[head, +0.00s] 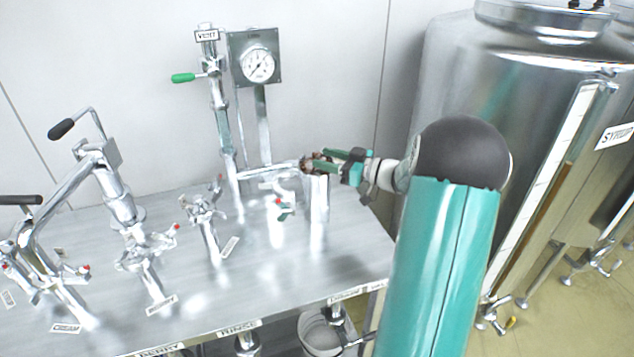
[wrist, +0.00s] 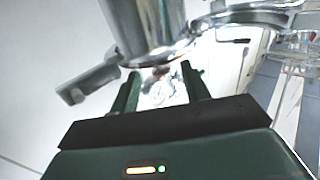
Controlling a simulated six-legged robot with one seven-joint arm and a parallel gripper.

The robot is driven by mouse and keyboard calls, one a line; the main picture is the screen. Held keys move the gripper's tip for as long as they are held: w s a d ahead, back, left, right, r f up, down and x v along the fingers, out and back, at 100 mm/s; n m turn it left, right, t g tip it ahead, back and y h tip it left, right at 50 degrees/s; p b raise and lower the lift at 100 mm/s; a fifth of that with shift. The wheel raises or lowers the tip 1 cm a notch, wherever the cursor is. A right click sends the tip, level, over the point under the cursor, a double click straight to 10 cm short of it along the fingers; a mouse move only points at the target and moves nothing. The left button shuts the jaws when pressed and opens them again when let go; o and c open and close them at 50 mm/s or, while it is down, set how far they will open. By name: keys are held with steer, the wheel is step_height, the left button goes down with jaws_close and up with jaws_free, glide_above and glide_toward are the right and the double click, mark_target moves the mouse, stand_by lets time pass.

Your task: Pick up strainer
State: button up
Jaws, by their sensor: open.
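My gripper (head: 318,163) reaches left from the arm to the top of a shiny upright metal cylinder (head: 318,205) on the steel table. This cylinder may be the strainer, but its shape does not make that certain. In the wrist view my gripper (wrist: 158,70) has its two green fingers apart. A metal cylindrical body with a flared rim (wrist: 150,30) and side fittings fills the top of that view, just beyond the fingertips. I cannot tell whether the fingers touch it. Nothing is clearly held between them.
The steel table (head: 265,290) carries several pipe fittings and valves. A vent pipe (head: 218,100) and a pressure gauge (head: 257,65) stand behind the gripper. A large steel tank (head: 470,90) is at the right. A white bucket (head: 322,338) sits below the table.

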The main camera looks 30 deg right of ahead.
mark_target(317, 153)
steer(key=x, duration=0.3)
steer(key=shift+a, duration=0.1)
jaws_close()
stand_by(1.3)
